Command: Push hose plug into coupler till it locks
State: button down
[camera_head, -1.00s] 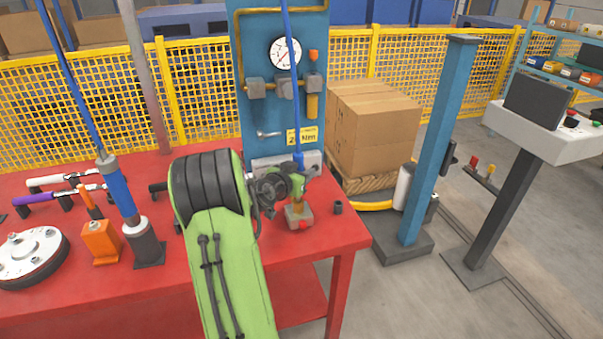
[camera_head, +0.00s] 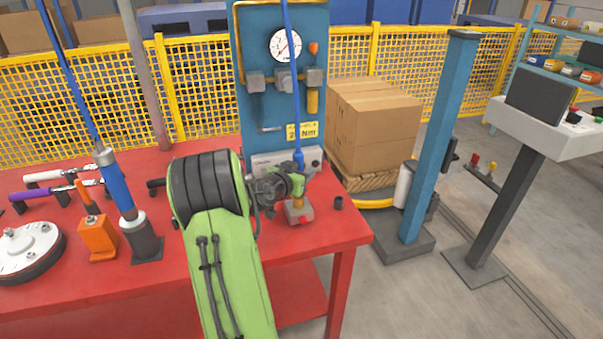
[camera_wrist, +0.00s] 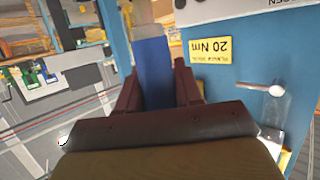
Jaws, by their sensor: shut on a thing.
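The blue hose (camera_head: 289,70) hangs down from above in front of the blue panel to my gripper (camera_head: 298,184). My gripper is shut on its blue lower end, the hose plug (camera_head: 299,157). In the wrist view the blue piece (camera_wrist: 153,70) sits between the two dark red fingers (camera_wrist: 157,92).
The red table (camera_head: 330,236) carries a small dark cup (camera_head: 338,203) right of the block. An orange holder (camera_head: 98,238), a blue tool in a dark stand (camera_head: 147,245) and a round metal disc (camera_head: 28,250) stand left. The blue panel (camera_head: 262,30) with a gauge rises behind.

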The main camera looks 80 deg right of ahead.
jog(key=shift+f+b, duration=1)
jog(key=shift+b, duration=0.1)
jog(key=c, duration=0.7)
grip_release()
jog(key=shift+o, duration=0.2)
jog(key=shift+a, duration=0.15)
jog(key=v, duration=1.5)
jog(key=shift+a+r+p, duration=0.2)
jog(key=shift+p, duration=0.25)
jog(key=shift+w, duration=0.15)
